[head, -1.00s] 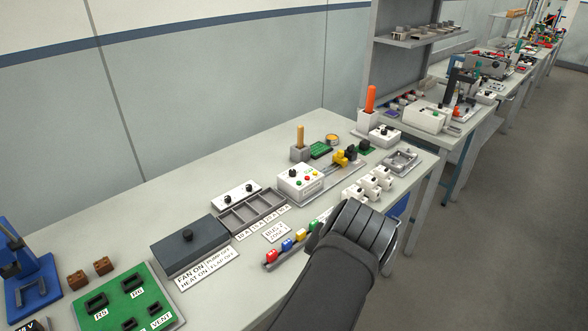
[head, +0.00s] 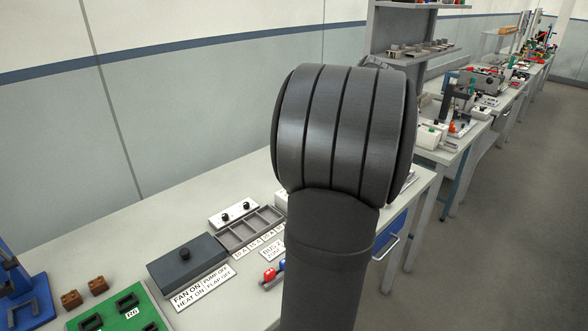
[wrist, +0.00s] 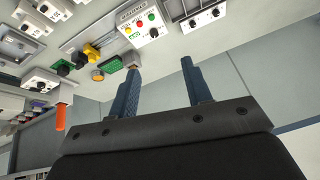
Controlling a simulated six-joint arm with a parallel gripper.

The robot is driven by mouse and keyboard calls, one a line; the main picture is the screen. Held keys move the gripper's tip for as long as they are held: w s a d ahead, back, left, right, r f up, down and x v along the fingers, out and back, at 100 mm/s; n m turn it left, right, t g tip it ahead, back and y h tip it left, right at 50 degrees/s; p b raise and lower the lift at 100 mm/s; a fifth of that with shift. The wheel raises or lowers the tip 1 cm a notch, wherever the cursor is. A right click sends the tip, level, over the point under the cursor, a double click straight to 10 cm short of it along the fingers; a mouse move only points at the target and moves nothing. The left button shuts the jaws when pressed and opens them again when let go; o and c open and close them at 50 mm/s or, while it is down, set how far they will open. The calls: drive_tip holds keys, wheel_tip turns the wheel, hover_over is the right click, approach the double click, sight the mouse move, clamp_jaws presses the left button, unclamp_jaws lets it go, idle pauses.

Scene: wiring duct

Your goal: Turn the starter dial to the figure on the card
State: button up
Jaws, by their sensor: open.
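The starter seems to be the white box (wrist: 138,22) with a black dial (wrist: 153,32) and coloured buttons, near the top of the wrist view. In the head view my arm hides nearly all of it. My gripper (wrist: 160,66) is open and empty; its two blue-grey fingers are spread, below the box in the wrist picture, with no contact visible. A small white card (head: 271,249) lies left of my arm in the head view, partly covered; I cannot read its figure surely.
A grey divided tray (head: 250,229) and a dark lidded box (head: 187,262) lie left of my arm.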

drive_tip(key=w+a+f+n+g, duration=0.2)
drive_tip(key=w+a+f+n, duration=0.2)
drive_tip(key=w+f+n, duration=0.55)
drive_tip(key=w+a+f+m, duration=0.1)
drive_tip(key=a+f, duration=0.1)
drive_tip(key=f, duration=0.2)
drive_tip(key=w+a+f+m, duration=0.1)
drive_tip(key=w+f, duration=0.1)
drive_tip(key=f, duration=0.3)
drive_tip(key=w+a+f+m, duration=0.1)
drive_tip(key=a+f, duration=0.1)
drive_tip(key=f, duration=0.3)
drive_tip(key=shift+w+a, duration=0.3)
drive_tip(key=shift+a, duration=0.05)
clamp_jaws()
